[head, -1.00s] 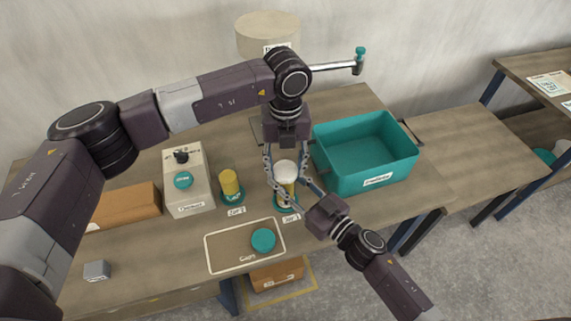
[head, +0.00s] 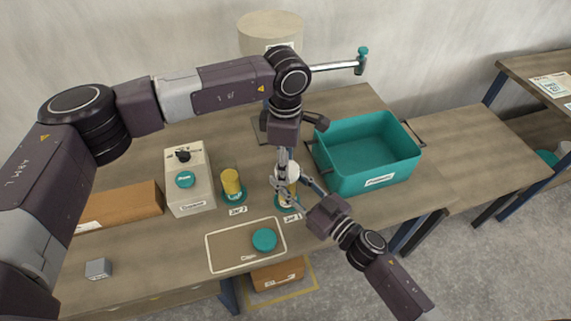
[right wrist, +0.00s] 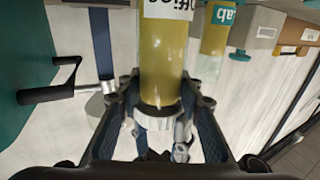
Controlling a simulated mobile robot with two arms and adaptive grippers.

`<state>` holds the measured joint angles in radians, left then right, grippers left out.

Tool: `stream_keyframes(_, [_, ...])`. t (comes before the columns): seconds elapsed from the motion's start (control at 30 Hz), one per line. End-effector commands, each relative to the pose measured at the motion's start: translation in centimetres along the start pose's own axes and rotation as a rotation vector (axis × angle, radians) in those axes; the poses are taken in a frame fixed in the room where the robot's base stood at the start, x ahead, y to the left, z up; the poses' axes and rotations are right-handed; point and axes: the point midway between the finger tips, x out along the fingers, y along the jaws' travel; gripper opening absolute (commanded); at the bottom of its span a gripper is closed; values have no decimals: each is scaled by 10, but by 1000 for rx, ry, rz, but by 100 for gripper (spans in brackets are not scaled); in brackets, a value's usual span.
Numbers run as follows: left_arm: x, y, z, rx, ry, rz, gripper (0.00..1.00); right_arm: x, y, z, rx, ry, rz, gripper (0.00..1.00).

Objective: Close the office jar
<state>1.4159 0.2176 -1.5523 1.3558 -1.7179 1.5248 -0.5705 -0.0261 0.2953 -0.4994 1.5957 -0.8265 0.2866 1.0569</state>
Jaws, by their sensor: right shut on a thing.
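The office jar (head: 291,197) has yellow contents, a teal base and a white lid (head: 293,171) on top. In the right wrist view the jar (right wrist: 162,60) appears upside down, its "Office" label at the top edge and the pale lid (right wrist: 155,118) at its lower end. My right gripper (head: 297,186) is shut on the jar from the right. My left gripper (head: 281,178) points down at the lid, its fingers seen nearly edge-on and overlapping the lid and jar. Whether it grips the lid is not clear.
A second yellow jar (head: 231,183), labelled "Lab", stands to the left. A tray (head: 228,257) holds a teal cap (head: 264,240). A teal bin (head: 366,178) stands right, a dispenser box (head: 200,195) left. A brown box (head: 130,206) and a grey block (head: 98,268) lie farther left.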

Motion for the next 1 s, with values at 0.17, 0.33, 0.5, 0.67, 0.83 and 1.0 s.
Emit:
stream_keyframes(0.17, [-1,2,0,337,0,3,33,0,0,1,0,-2,0,0])
stream_keyframes(0.33, [0,4,1,662,0,4,33,0,0,1,0,-2,0,0])
stream_keyframes(0.5, [0,4,2,985,-1,3,33,0,0,1,0,-2,0,0])
stream_keyframes(0.67, [0,5,3,1256,-2,4,33,0,0,1,0,-2,0,0])
stream_keyframes(0.83, [0,5,3,1293,-2,5,33,0,0,1,0,-2,0,0])
stream_keyframes(1.0, [0,5,3,1292,-2,4,59,0,0,1,0,-2,0,0])
